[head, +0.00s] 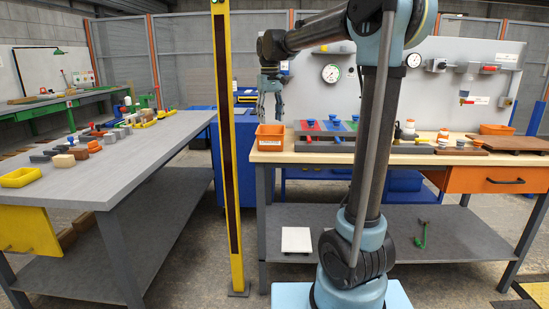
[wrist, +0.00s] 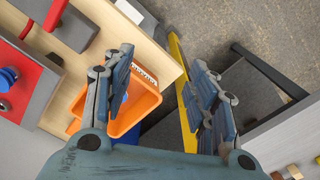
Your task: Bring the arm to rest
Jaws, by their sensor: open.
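My gripper (head: 270,92) hangs from my raised arm in the head view, above the left end of the wooden-topped workbench (head: 280,156). In the wrist view my gripper (wrist: 162,92) shows its two fingers well apart, with nothing between them. An orange bin (head: 269,137) stands on the bench's left end below my gripper. In the wrist view the orange bin (wrist: 140,112) lies partly behind the left finger. My gripper is apart from the bin and the bench. Part of the bin's inside is hidden by the finger.
A yellow post (head: 229,150) stands left of my gripper, between the bench and a grey table (head: 130,160) with several small blocks. Coloured panels with blue knobs (head: 334,124) sit right of the bin. A back panel (head: 460,85) with a gauge rises behind the bench.

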